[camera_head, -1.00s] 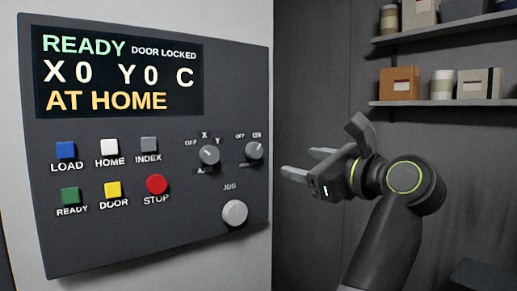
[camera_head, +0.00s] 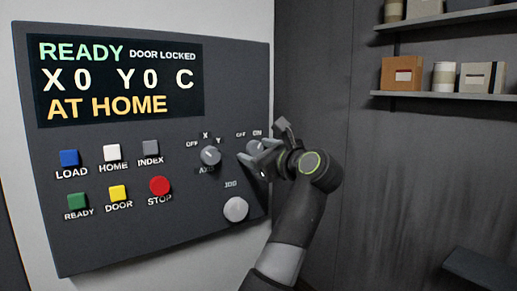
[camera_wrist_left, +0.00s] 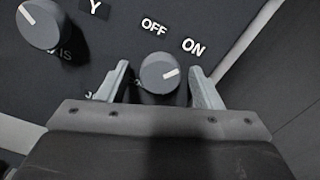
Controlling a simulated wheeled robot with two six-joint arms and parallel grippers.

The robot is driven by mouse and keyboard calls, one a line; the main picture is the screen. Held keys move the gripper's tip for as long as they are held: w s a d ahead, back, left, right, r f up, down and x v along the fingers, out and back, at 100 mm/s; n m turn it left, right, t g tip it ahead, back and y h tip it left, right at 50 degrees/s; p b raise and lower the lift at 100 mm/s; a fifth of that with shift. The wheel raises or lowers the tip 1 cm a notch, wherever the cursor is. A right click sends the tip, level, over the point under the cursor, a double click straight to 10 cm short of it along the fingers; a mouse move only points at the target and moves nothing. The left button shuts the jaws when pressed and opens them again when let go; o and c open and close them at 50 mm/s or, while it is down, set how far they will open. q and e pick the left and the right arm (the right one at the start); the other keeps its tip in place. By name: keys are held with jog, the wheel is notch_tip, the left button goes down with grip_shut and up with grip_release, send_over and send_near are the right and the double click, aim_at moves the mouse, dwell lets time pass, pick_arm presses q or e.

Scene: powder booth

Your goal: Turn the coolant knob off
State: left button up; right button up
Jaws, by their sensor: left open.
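The coolant knob (camera_head: 256,147) is a small grey round knob with OFF and ON above it, at the right side of the dark control panel (camera_head: 130,235). In the left wrist view the knob (camera_wrist_left: 158,76) has a white mark pointing up and right, towards ON. My left gripper (camera_head: 253,156) is at the knob and partly covers it in the head view. Its two fingers stand open on either side of the knob, with gaps showing in the left wrist view. The label under the knob is hidden. My right gripper is not in view.
The axis knob (camera_head: 210,156) is close by on the left, and the pale jog knob (camera_head: 235,209) is below. Several coloured buttons, including a red stop button (camera_head: 159,186), are further left. Shelves (camera_head: 450,96) with boxes stand at the right.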

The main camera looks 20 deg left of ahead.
pick_arm(q)
jog(key=c, duration=1)
jog(key=shift+n, duration=0.4)
jog(key=n, duration=0.3)
jog(key=shift+b, duration=0.3)
jog(key=n, duration=0.3)
jog(key=shift+d+n+b, duration=0.1)
jog(key=shift+n+b, duration=0.2)
jog(key=n+b, duration=0.1)
jog(key=n, duration=0.5)
jog(key=shift+w, duration=0.1)
jog(key=shift+n, duration=0.4)
